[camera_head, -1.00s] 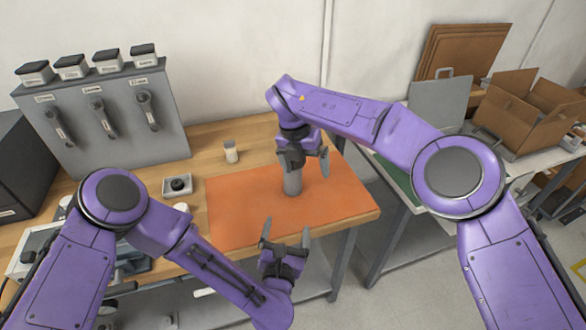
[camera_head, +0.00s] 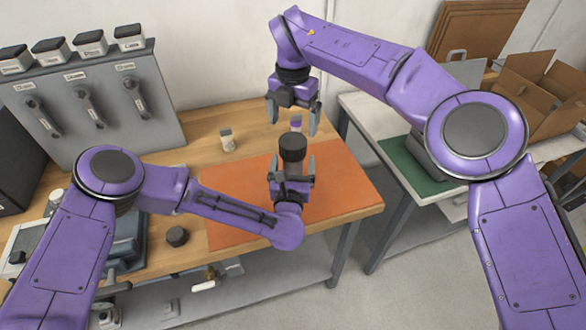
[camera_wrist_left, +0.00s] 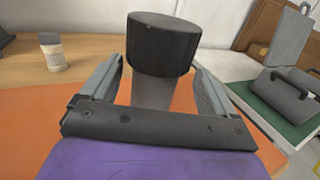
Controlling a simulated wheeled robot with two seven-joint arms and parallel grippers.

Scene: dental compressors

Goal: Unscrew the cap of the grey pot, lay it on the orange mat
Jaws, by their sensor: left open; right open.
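The grey pot (camera_wrist_left: 152,92) stands upright on the orange mat (camera_head: 345,185), with its wide black cap (camera_head: 292,147) on top. The cap is large in the left wrist view (camera_wrist_left: 162,42). My left gripper (camera_head: 293,165) is open, with one finger on each side of the pot's body, below the cap. In the left wrist view a gap shows between the fingers and the pot. My right gripper (camera_head: 293,119) is open and empty, above and behind the cap, pointing down. The pot's lower part is hidden by my left gripper.
A small pale bottle (camera_head: 227,140) stands on the wooden table behind the mat. A dark round knob (camera_head: 177,236) lies left of the mat. The mat's right side is clear.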

